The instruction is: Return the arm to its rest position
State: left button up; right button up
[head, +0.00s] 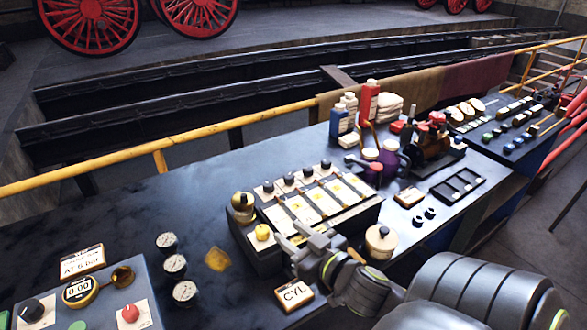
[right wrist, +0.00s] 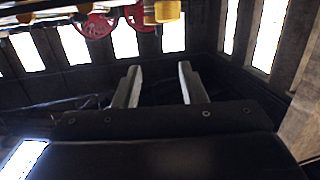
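My right arm reaches in from the lower right of the head view. Its gripper (head: 292,236) is over the front edge of the dark box with yellow-and-white panels (head: 318,202). In the right wrist view the two pale fingers of this gripper (right wrist: 160,78) stand well apart with nothing between them. I cannot tell from the head view how far the fingers are above the box. My left gripper and arm are not in view.
Several gauges (head: 174,264) stand to the left. Bottles (head: 369,100) stand at the back. The bench's left part (head: 110,215) is mostly bare.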

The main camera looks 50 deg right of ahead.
dwell(0.4)
jog(key=s+a+f+g, duration=0.3)
jog(key=s+f+g, duration=0.4)
jog(key=s+f, duration=0.1)
jog(key=s+a+f+g, duration=0.2)
jog(key=s+f+g, duration=0.4)
jog(key=s+f, duration=0.15)
notch_tip(320, 180, down, 24)
jog(key=d+g, duration=0.1)
jog(key=d, duration=0.1)
jog(key=s+a+f+g, duration=0.1)
jog(key=s+f, duration=1.4)
jog(key=f, duration=0.2)
jog(key=shift+a+g, duration=0.3)
jog(key=shift+a, duration=0.1)
